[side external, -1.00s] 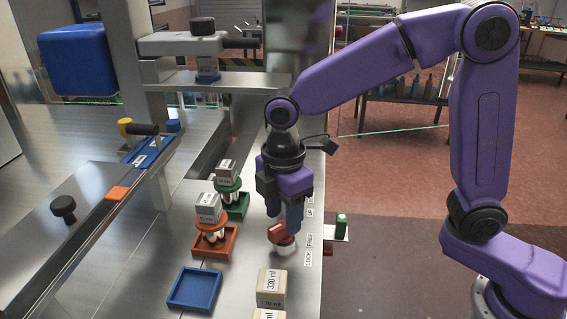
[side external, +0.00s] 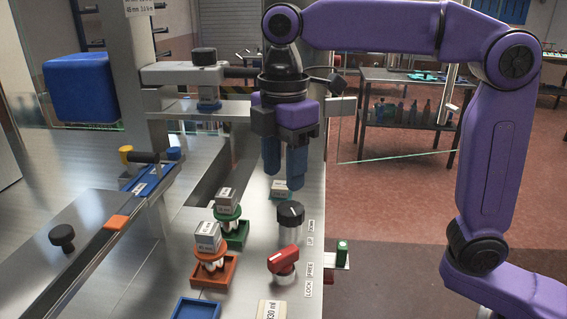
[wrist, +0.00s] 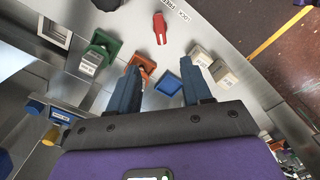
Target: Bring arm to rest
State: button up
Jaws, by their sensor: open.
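My gripper (side external: 284,180) is open and empty, with its blue fingers pointing down above the steel worktop (side external: 150,262). It hangs above and behind the black-topped knob (side external: 290,213) and the red-handled knob (side external: 283,260), apart from both. In the wrist view my gripper (wrist: 155,88) shows its two fingers spread with nothing between them. The red handle (wrist: 160,28) lies beyond the fingertips there.
An orange tray (side external: 200,284) and a green tray (side external: 243,236) hold grey labelled blocks on stands. A blue tray (side external: 185,312) is empty in the wrist view (wrist: 168,84). Pale labelled blocks (wrist: 202,56) stand beside it. A blue box (side external: 85,88) hangs at the left.

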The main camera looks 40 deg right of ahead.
dwell(0.3)
jog(key=s+d+f+m, duration=0.5)
jog(key=s+d+f, duration=1.1)
jog(key=s+d, duration=0.2)
jog(key=shift+s+d+f+m, duration=0.15)
jog(key=shift+s+d+m, duration=0.2)
jog(key=shift+s, duration=0.9)
